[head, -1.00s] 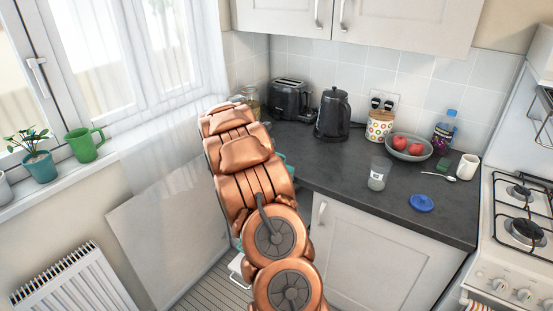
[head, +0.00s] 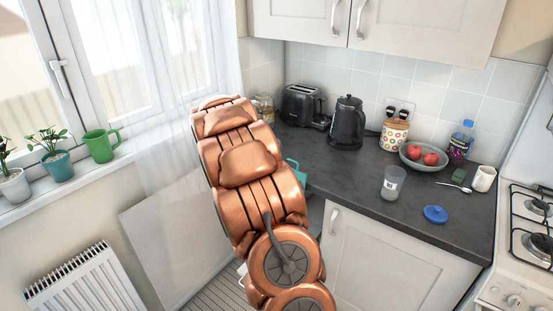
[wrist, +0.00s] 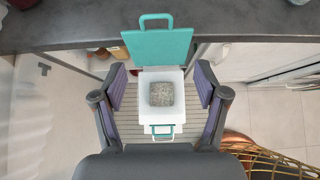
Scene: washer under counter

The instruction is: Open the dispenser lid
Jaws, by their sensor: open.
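The dispenser (wrist: 181,108) is a white box below the counter edge in the wrist view. Its teal lid (wrist: 157,47) stands raised at the far side, handle loop uppermost, so the box's mouth is uncovered and grey, grainy contents show inside. A teal handle or latch sits on the near side. My gripper (wrist: 161,76) is open, its purple-padded fingers left and right of the box in the picture, with nothing between the pads that I can see held. In the head view my arm hides the box and gripper; only a teal piece (head: 299,172) shows beside the arm.
The dark counter (head: 350,183) runs along the back, its edge close beyond the lid. A radiator (head: 80,284) is at lower left.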

